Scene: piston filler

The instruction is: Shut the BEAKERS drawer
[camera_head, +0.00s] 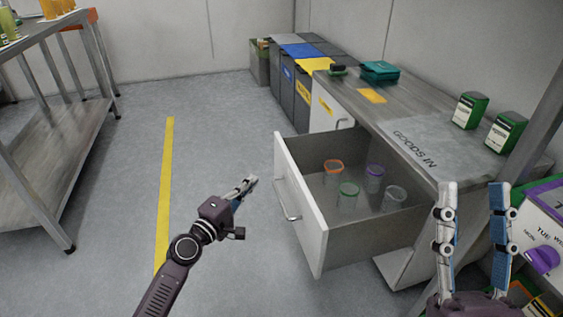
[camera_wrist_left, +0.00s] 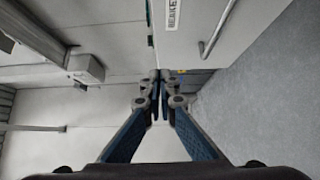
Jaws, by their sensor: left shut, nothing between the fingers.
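The BEAKERS drawer (camera_head: 298,205) is pulled well out of the grey-topped cabinet (camera_head: 400,125) in the head view. Several clear beakers with coloured rims stand inside it. Its white front and bar handle (camera_head: 288,199) face left. In the left wrist view the front (camera_wrist_left: 188,22), with part of its label and its handle (camera_wrist_left: 222,30), is at the top. My left gripper (camera_head: 252,181) is shut and empty, left of the drawer front and apparently apart from it. My right gripper (camera_head: 475,188) is open and empty, upright at the right, in front of the cabinet's near end.
A row of bins (camera_head: 287,85) stands behind the cabinet. Green boxes (camera_head: 470,109) and a teal case (camera_head: 379,70) sit on its top. A steel table (camera_head: 60,140) stands at the left. The floor around the yellow line (camera_head: 166,190) is clear.

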